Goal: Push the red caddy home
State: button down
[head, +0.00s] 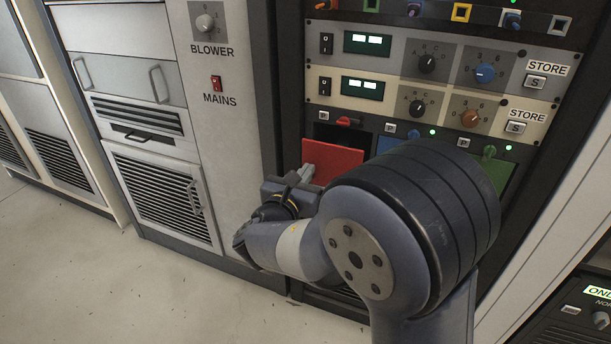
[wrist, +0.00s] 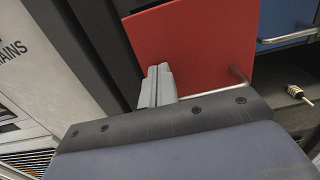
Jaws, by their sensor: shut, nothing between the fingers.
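The red caddy (head: 333,162) sits in the left bay of the rack's lower row. It stands out from the rack, with a dark opening showing above it. In the wrist view its red face (wrist: 195,45) fills the upper middle, with a metal handle (wrist: 238,76) at its right. My gripper (head: 307,171) is shut and empty, in front of the face. In the wrist view the closed fingertips (wrist: 159,69) overlap the lower left part of the face. I cannot tell whether they touch it. My arm hides part of the bay's lower area.
A blue caddy (head: 388,144) and a green caddy (head: 497,172) are to the right, partly hidden by my arm. A red latch knob (head: 347,121) is above the red caddy. A grey cabinet (head: 226,120) stands left. Open floor (head: 90,270) lies at lower left.

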jog(key=x, duration=0.8)
jog(key=shift+w+d, duration=0.15)
jog(key=shift+w, duration=0.05)
jog(key=shift+r, duration=0.1)
jog(key=shift+w, duration=0.1)
